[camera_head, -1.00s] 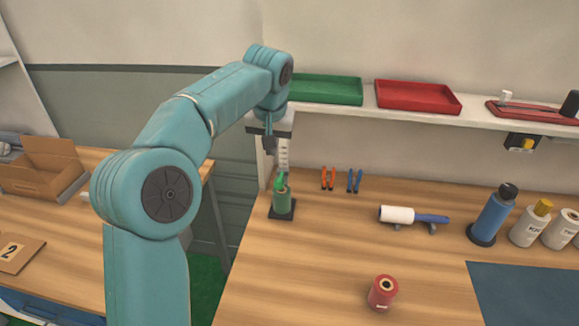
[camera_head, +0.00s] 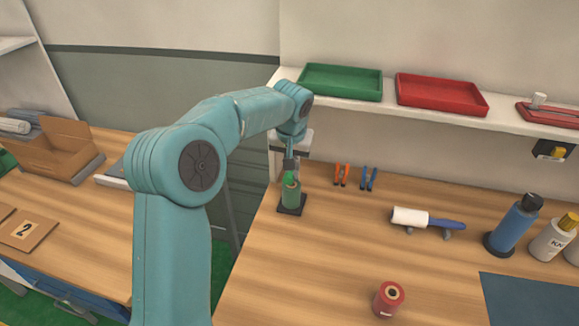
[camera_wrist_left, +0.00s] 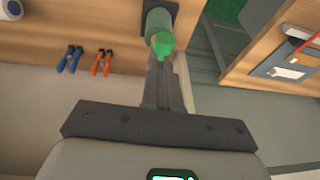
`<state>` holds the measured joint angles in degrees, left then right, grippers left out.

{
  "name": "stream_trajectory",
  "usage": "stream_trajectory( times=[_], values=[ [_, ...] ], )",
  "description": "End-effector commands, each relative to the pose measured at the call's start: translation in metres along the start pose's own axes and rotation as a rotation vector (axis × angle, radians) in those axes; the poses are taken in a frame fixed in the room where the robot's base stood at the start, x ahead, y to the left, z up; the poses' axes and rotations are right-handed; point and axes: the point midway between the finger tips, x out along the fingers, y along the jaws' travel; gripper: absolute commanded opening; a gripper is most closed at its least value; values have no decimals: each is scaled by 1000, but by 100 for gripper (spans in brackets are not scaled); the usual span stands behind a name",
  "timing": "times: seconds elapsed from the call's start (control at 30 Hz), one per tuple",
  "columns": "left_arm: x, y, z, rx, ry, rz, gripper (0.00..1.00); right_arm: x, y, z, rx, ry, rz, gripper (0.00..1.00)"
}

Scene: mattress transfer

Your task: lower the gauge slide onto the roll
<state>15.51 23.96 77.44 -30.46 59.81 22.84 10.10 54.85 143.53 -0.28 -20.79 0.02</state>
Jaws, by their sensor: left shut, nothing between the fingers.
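A dull green roll (camera_head: 291,196) stands upright on a dark square base (camera_head: 292,210) at the left back of the bench. A bright green piece, seemingly the gauge slide (camera_head: 290,178), is at the roll's top. It also shows in the wrist view (camera_wrist_left: 163,44), with the roll (camera_wrist_left: 160,22) behind it. My left gripper (camera_head: 290,166) is shut and empty, directly above the slide. In the wrist view its fingertips (camera_wrist_left: 161,64) are at the slide's near edge; whether they touch it I cannot tell. The gauge's upright is mostly hidden behind my gripper. My right gripper is not in view.
Orange pliers (camera_head: 342,175) and blue pliers (camera_head: 369,179) are to the right of the roll. A shelf with a green tray (camera_head: 341,82) and red tray (camera_head: 441,94) overhangs the back.

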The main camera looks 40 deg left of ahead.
Motion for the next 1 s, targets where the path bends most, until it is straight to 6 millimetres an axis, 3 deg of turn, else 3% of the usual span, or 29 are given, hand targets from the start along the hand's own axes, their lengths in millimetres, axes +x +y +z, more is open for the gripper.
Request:
stream_trajectory(
  times=[0.23, 0.67, 0.77, 1.0],
  values=[
    [30, -2, 7, 0, -2, 0, 0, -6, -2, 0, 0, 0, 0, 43],
    [36, -2, 8, 0, 0, 0, 0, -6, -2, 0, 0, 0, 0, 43],
    [42, -2, 9, 0, 0, 0, 0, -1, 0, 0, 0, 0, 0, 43],
    [76, 0, 20, 0, -1, 0, 0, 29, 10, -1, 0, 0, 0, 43]
  ],
)
